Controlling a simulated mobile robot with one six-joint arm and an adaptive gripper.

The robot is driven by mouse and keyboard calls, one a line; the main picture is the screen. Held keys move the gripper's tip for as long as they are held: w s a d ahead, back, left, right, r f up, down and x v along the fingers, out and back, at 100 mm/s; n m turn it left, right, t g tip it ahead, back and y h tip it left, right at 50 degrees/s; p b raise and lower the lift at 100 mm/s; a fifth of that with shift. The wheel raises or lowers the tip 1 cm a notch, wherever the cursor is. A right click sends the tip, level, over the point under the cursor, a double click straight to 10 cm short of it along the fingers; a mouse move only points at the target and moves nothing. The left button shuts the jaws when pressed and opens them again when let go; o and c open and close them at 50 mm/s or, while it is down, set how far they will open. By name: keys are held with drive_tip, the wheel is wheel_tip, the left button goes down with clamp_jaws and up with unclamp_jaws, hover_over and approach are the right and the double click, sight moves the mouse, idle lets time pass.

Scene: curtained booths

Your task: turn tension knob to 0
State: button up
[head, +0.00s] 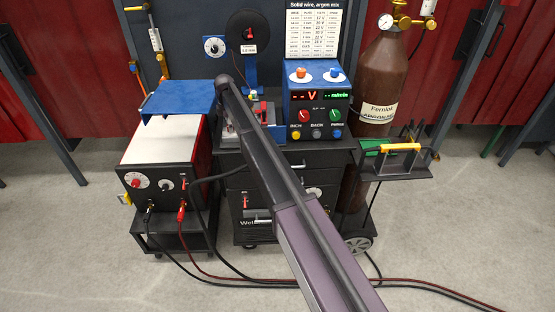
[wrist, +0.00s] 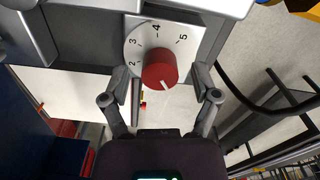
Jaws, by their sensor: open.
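In the wrist view a round red knob (wrist: 160,67) stands out from a white dial plate (wrist: 196,32). Numbers 2, 3, 4 and 5 show around its far side; the rest of the scale is hidden. A white mark on the knob's face lies at its lower edge, away from those numbers. My gripper (wrist: 163,74) is open, with one finger to the left of the knob and one to the right. Gaps show between the fingers and the knob. In the head view my arm covers part of the wire feeder, and I cannot make out my gripper there.
A welding power source (head: 165,140) stands at left, with a blue panel (head: 179,101) above it. A blue control box (head: 319,98) with lit displays stands right of my arm. A brown gas cylinder (head: 381,75) stands at right. Cables (head: 225,279) lie on the floor.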

drive_tip(key=m, duration=0.4)
drive_tip(key=shift+m, duration=0.4)
drive_tip(key=m, duration=1)
drive_tip(key=shift+m, duration=0.3)
drive_tip(key=m, duration=0.4)
wheel_tip(320, 180, up, 14)
drive_tip(key=p, duration=1.4)
drive_tip(key=s+d+f+b, duration=0.7)
drive_tip(key=s+d, duration=0.3)
drive_tip(key=s, duration=0.3)
drive_tip(key=s+d+f+b, duration=0.7)
drive_tip(key=s+d, duration=0.4)
drive_tip(key=s, duration=0.2)
drive_tip(key=shift+s+f+m, duration=0.2)
drive_tip(key=shift+m, duration=0.1)
drive_tip(key=shift+s, duration=0.1)
